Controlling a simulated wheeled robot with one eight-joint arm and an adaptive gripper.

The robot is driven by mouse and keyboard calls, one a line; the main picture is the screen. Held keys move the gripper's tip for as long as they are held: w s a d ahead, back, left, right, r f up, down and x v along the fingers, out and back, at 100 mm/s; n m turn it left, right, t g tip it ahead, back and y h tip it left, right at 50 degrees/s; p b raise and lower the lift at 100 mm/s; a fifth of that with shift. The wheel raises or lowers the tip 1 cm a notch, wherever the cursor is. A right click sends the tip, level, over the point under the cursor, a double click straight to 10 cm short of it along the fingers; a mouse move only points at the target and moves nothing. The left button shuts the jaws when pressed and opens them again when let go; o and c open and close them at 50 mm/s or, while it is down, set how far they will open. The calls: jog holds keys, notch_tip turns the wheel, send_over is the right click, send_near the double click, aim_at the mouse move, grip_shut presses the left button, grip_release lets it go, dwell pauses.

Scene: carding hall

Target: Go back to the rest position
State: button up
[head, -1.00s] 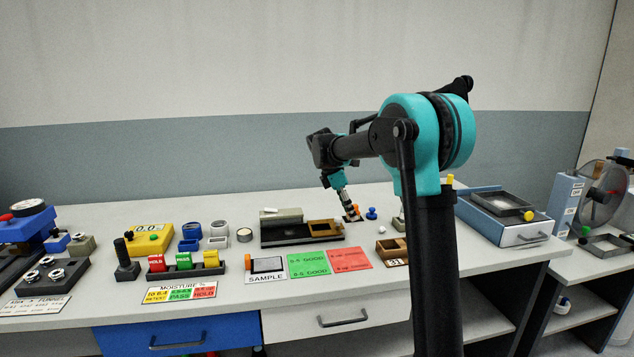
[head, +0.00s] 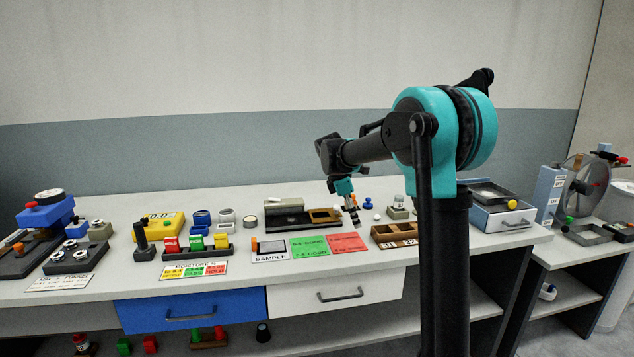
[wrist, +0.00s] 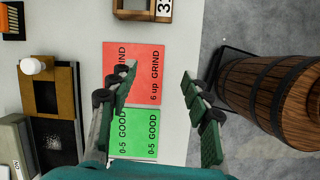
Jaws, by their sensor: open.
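My gripper (head: 353,213) is in the head view above the bench, pointing down near the red card (head: 347,243). In the wrist view my gripper (wrist: 158,95) has its two fingers wide apart with nothing between them. Below the fingers lie the red card, which also shows in the wrist view (wrist: 148,65), and the green card (wrist: 143,138). Both cards are flat on the bench and apart from the fingers.
The bench (head: 225,262) carries a dark tray with a wooden part (head: 325,214), a numbered wooden box (head: 393,236), a yellow meter (head: 163,225) and a blue press (head: 48,210). A wooden barrel (wrist: 280,85) stands past the bench edge in the wrist view.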

jog(key=s+d+f+m+t+y, duration=0.1)
jog(key=s+f+m, duration=0.4)
jog(key=s, duration=0.6)
jog(key=s+d+f+m+t+y, duration=0.1)
jog(key=s+d+f+m, duration=0.2)
jog(key=s+f+m, duration=0.3)
jog(key=s+d+f+m+t+y, duration=0.1)
jog(key=s+d+f+m, duration=0.2)
jog(key=s, duration=1.2)
notch_tip(320, 180, down, 3)
jog(key=m, duration=0.4)
jog(key=shift+s+m+y, duration=0.3)
jog(key=shift+y, duration=0.1)
jog(key=shift+o, duration=0.4)
